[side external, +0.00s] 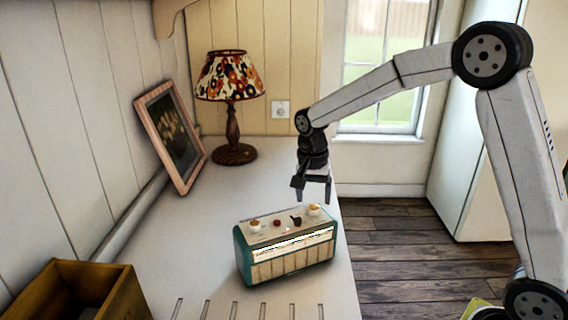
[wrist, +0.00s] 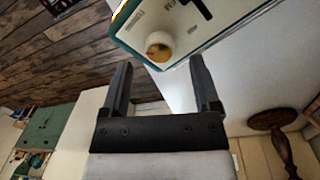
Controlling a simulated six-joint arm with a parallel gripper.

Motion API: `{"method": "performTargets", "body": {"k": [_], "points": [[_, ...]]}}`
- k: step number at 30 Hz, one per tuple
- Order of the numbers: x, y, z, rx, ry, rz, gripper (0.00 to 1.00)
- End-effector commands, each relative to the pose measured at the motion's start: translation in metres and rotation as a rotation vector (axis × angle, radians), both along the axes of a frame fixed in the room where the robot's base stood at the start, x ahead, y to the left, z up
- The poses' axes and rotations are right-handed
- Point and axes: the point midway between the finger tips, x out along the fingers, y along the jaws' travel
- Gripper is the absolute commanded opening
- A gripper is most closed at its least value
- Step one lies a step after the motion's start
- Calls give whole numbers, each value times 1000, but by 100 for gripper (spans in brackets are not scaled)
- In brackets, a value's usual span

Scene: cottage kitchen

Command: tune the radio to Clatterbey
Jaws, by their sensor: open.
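The radio (side external: 286,247) is a teal box with a cream top and a pale slatted front, standing on the white counter. A bright tuning strip (side external: 292,245) runs along its front; its lettering is too small to read. On top are a cream knob at the left (side external: 255,225), a cream knob at the right (side external: 314,210), and small red and dark controls between them. My gripper (side external: 313,198) is open and empty above the radio's far right end. In the wrist view, my gripper (wrist: 162,75) has a cream knob (wrist: 159,50) just beyond its fingertips, apart from them.
A lamp with a flowered shade (side external: 230,78) and a leaning picture frame (side external: 172,137) stand at the back of the counter. A wooden box (side external: 122,290) is at the front left. Slots cut the counter's front. The counter left of the radio is clear.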

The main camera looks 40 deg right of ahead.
Motion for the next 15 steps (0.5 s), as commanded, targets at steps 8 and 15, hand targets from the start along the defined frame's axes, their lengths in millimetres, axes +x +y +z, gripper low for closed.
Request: {"method": "performTargets", "body": {"k": [8,15], "points": [[3,1,37,0,-4,0,79],[3,2,52,0,-2,0,79]]}}
